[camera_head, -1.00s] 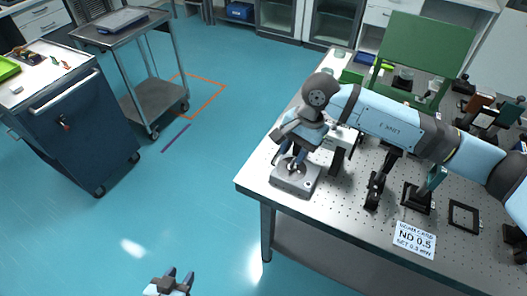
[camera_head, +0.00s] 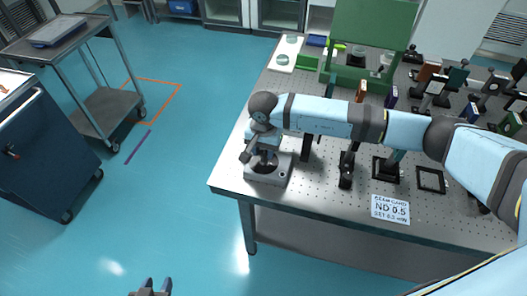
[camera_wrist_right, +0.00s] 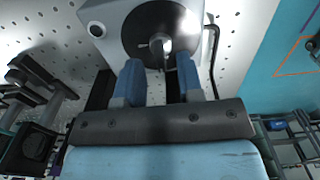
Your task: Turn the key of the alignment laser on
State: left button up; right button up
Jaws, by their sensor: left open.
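The alignment laser's key unit is a grey metal box (camera_head: 285,172) near the left front corner of the optical table, with a round black plate on top. In the right wrist view, the small metal key (camera_wrist_right: 160,45) stands at the middle of the black plate (camera_wrist_right: 136,22). My right gripper (camera_head: 263,153) is over the box. In the right wrist view, its two blue fingers (camera_wrist_right: 160,68) are apart, with the key near their tips, between them in the picture; contact is not visible. My left gripper (camera_head: 151,287) is open and empty at the bottom edge, away from the table.
The perforated table (camera_head: 330,205) carries several black optic mounts right of the box. A green stand (camera_head: 365,70) is at the back. A cart (camera_head: 110,100) and a blue cabinet (camera_head: 40,150) stand left on open floor.

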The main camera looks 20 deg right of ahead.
jog(key=shift+f, duration=1.1)
grip_shut()
